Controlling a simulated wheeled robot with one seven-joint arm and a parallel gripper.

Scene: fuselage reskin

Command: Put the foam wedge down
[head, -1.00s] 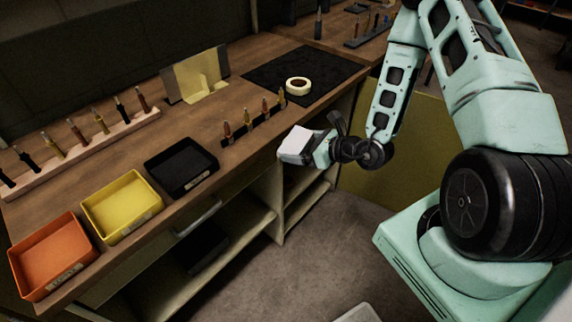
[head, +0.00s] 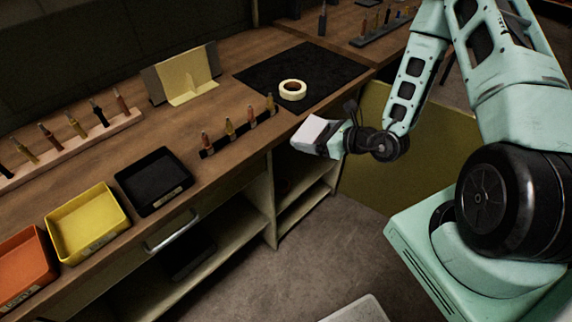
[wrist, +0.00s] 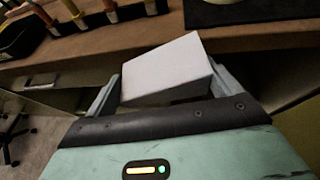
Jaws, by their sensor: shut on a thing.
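The foam wedge (head: 316,131) is a pale white block held at the end of my arm, in front of the workbench's front edge in the head view. In the wrist view the wedge (wrist: 166,70) sits between the two fingers, its top face sloping. My gripper (wrist: 160,92) is shut on it. The gripper also shows in the head view (head: 325,141), where the wedge hides part of the fingers. The wedge appears clear of the bench, with open shelves below and behind it.
The wooden bench (head: 215,115) carries a black mat (head: 330,65) with a tape roll (head: 292,90), a dark tool rack (head: 238,134), a black tray (head: 153,182), a yellow tray (head: 88,223) and an orange tray (head: 24,265). A yellow bracket (head: 184,78) stands at the back. Bare wood lies between them.

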